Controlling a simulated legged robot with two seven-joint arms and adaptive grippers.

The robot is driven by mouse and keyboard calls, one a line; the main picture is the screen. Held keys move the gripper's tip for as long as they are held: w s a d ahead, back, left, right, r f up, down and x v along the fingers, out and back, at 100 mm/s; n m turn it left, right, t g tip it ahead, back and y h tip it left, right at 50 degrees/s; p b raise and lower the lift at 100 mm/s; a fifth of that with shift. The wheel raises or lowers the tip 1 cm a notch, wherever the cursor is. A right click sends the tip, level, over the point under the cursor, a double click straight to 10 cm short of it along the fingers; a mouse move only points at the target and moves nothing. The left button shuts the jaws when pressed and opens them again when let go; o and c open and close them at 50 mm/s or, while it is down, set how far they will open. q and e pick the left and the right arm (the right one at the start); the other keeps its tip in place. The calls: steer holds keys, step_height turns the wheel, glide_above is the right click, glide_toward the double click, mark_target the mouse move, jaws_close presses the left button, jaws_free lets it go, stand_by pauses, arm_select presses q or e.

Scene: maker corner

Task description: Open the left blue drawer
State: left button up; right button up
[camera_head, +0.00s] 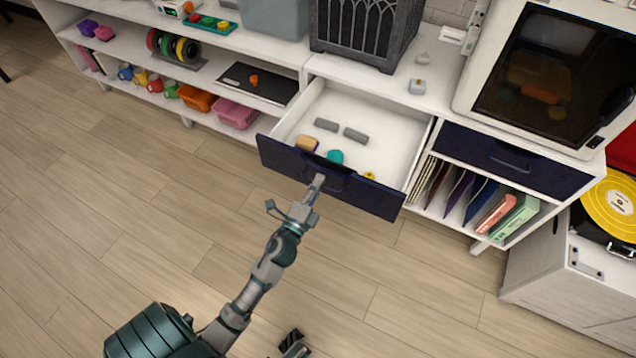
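The left blue drawer (375,196) is pulled well out of the white cabinet, and its inside shows. Its dark blue front faces me, with a handle (332,180) near the middle. My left gripper (295,193) is at this front with its fingers spread apart. One finger reaches up to the handle and appears to touch it; the other stands off to the left, clear of the drawer. The exact contact at the handle is too small to tell. A part of what looks like my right gripper (292,343) shows at the bottom edge; its fingers are not clear.
The drawer holds grey blocks (356,135), a teal piece (335,157) and other small items. A second blue drawer (512,160) to the right is shut, above a shelf of records and folders. A turntable (610,205) stands at far right. The wooden floor in front is clear.

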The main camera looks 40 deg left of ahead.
arm_select(q)
steer(key=shift+o, duration=0.8)
steer(key=shift+f, duration=0.3)
steer(key=shift+a, duration=0.1)
steer(key=shift+r, duration=0.15)
steer(key=v, duration=1.2)
steer(key=shift+w, duration=0.1)
